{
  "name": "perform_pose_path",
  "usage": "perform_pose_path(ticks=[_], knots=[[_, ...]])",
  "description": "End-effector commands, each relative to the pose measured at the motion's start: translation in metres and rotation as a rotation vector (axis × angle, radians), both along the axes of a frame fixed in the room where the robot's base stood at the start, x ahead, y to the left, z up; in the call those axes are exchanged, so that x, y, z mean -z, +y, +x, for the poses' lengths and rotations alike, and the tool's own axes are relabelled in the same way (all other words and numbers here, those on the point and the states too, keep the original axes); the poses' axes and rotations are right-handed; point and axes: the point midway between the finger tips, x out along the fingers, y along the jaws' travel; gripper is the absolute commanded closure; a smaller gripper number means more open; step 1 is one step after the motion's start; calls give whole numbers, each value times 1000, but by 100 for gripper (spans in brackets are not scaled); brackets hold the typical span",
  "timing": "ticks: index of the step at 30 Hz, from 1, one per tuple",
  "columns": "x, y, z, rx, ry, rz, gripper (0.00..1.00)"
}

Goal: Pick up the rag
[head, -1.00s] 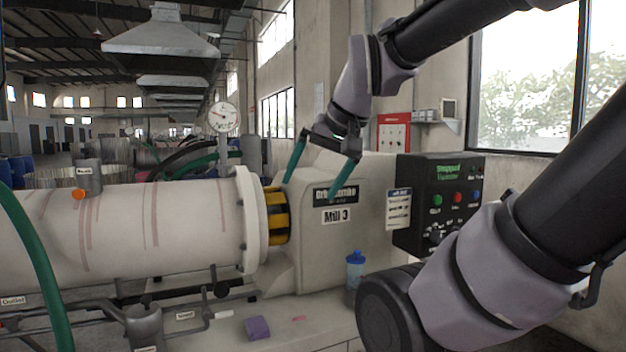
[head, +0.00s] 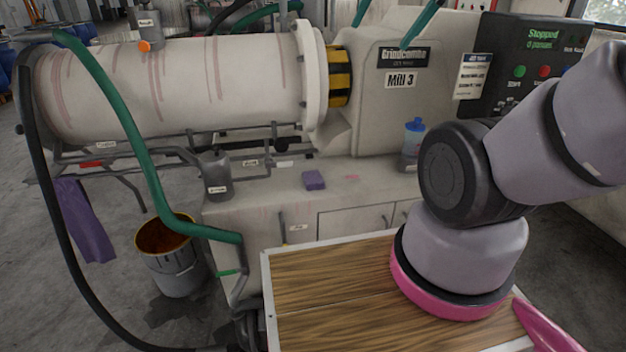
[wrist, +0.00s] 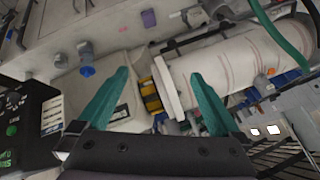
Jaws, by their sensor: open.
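A purple rag (head: 84,222) hangs down from the pipework at the far left in the head view, beside the mill's outlet end. A smaller purple block (head: 313,180) lies on the bench in front of the mill and also shows in the wrist view (wrist: 149,18); I cannot tell its material. My gripper (head: 379,37) has teal fingers, partly cut off at the top of the head view. It is in front of the Mill 3 housing, far from the rag. In the wrist view the fingers (wrist: 160,73) are wide apart with nothing between them.
The white mill drum (head: 190,85) fills the back. A green hose (head: 128,125) and black hose (head: 60,225) run near the rag. A bucket (head: 180,272) stands on the floor. A blue-capped bottle (head: 413,145) and control panel (head: 530,70) are at right.

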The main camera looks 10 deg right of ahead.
Motion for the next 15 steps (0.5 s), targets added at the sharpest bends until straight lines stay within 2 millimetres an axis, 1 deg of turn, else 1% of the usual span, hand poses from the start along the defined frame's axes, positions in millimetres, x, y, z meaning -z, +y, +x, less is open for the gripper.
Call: perform_pose_path(ticks=[10, 13, 14, 15], knots=[[1, 0, 2, -2, 1, -1, 0], [6, 2, 14, -12, 6, -8, 0], [8, 3, 21, -16, 8, -12, 0], [13, 4, 32, -26, 10, -19, 0]])
